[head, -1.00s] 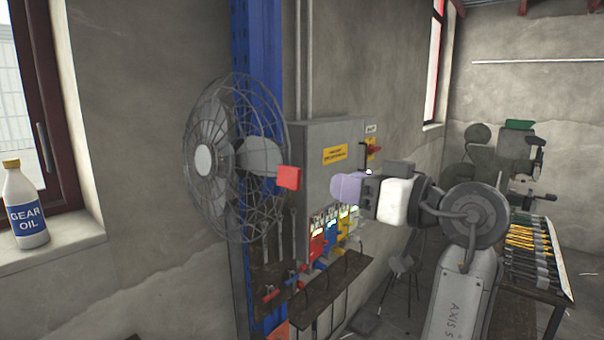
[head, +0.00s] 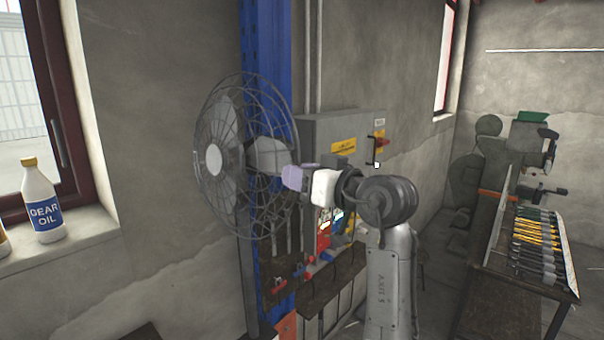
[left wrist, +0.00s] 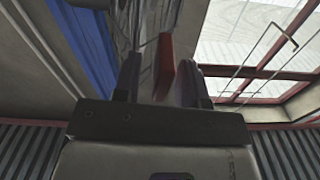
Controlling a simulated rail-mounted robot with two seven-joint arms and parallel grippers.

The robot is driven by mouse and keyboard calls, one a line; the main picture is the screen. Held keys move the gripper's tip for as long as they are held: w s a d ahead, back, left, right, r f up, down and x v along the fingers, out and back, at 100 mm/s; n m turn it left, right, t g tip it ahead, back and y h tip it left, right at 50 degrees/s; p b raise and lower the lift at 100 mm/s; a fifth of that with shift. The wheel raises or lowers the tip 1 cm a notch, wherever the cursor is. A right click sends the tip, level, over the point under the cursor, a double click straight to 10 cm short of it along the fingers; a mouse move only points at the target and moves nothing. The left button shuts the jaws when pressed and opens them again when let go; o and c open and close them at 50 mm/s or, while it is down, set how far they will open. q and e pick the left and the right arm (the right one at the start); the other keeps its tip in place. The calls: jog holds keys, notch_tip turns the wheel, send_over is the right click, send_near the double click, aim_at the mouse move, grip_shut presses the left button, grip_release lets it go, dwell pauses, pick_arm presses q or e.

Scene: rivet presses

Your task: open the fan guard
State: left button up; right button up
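The fan with its round wire guard (head: 213,160) stands in front of the blue column in the head view. Some of its thin wires show at the top of the left wrist view. My left gripper (head: 292,178) is at the right edge of the guard and covers the spot of the red tab in the head view. In the left wrist view, the red tab (left wrist: 164,65) stands between the two fingers of my left gripper (left wrist: 160,78), which are apart. A gap shows between the tab and the left-hand finger; contact on the other side is unclear. My right gripper is out of view.
A grey electrical cabinet (head: 345,130) with a yellow label is behind my arm. A blue column (head: 265,60) stands behind the fan. A dark shelf (head: 335,283) is below. A gear oil bottle (head: 41,205) stands on the left windowsill. A table with tools (head: 535,250) is at right.

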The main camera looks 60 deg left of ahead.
pick_arm(q)
grip_shut()
dwell(0.3)
dwell(0.3)
